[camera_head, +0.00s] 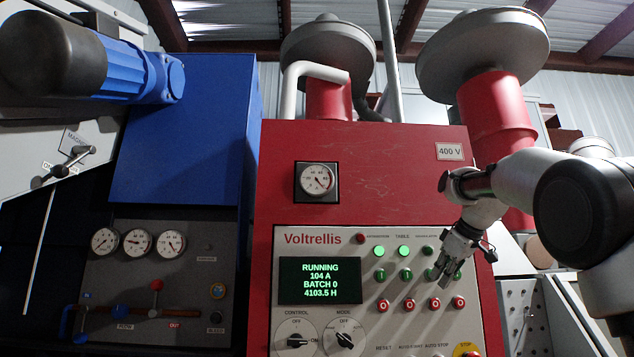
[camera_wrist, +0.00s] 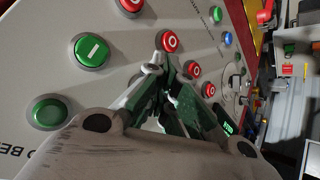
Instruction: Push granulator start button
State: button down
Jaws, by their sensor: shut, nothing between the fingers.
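The red control cabinet's panel (camera_head: 320,240) carries a row of green start buttons, one of them the green button (camera_head: 428,275) left of my gripper. Red stop buttons (camera_head: 434,303) lie in a row below. My gripper (camera_head: 441,281) is shut and empty, in front of the right part of these rows, and it partly covers the right end. In the wrist view my fingertips (camera_wrist: 162,62) point at the panel near a red button (camera_wrist: 171,42). A green button with a white bar (camera_wrist: 90,50) shows to their left. I cannot tell whether the tips touch the panel.
Two lit green lamps (camera_head: 404,251) and a darker one sit above the buttons. A display (camera_head: 320,281) reads RUNNING, 104 A. Two rotary knobs (camera_head: 344,339) and a yellow-ringed stop button (camera_head: 466,350) are lower. A blue machine (camera_head: 180,140) stands left.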

jog(key=shift+s, duration=0.7)
jog(key=s, duration=0.5)
dwell(0.7)
